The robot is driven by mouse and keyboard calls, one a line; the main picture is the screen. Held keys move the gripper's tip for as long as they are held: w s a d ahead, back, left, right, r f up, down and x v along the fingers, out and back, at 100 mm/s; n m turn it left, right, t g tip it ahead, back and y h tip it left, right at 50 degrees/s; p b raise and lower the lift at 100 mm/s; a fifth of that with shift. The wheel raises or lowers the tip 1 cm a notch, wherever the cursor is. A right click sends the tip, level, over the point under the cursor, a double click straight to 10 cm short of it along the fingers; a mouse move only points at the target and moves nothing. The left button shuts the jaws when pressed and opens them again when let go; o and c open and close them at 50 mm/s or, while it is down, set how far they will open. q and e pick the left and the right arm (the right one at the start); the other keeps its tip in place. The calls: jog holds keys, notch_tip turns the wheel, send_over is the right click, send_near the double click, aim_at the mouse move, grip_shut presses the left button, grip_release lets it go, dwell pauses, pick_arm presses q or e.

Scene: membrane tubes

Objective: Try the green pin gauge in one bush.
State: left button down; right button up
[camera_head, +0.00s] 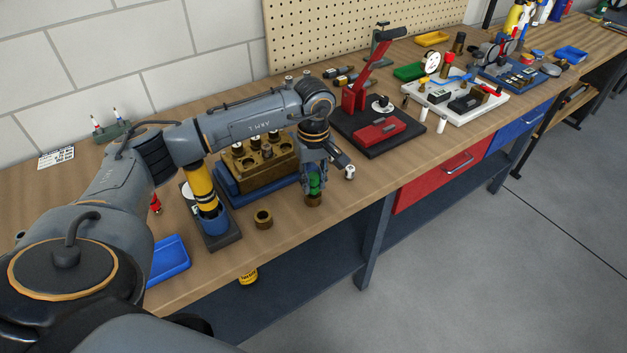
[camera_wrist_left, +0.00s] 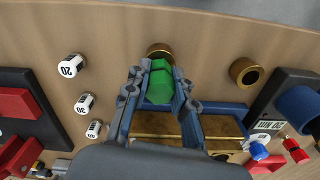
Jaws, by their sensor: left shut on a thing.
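My left gripper (camera_head: 314,178) is shut on the green pin gauge (camera_head: 315,184), held by its green handle. In the left wrist view the green handle (camera_wrist_left: 159,84) sits between the two fingers. A brass bush (camera_head: 313,201) stands on the bench right below the gauge; in the left wrist view this bush (camera_wrist_left: 160,50) is partly hidden behind the handle. I cannot tell whether the pin is inside its bore or just above it. A second bush (camera_head: 263,218) stands apart with its hole open; it also shows in the left wrist view (camera_wrist_left: 245,72). My right gripper is out of view.
A brass block (camera_head: 262,174) in a blue tray (camera_head: 228,187) is just behind the gripper. A black base with a red-handled press (camera_head: 357,97) stands to the right. The bench's front edge is close to the bushes.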

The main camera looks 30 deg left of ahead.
pick_arm(q)
jog(key=shift+r+p, duration=1.3)
jog(key=shift+r, duration=1.45)
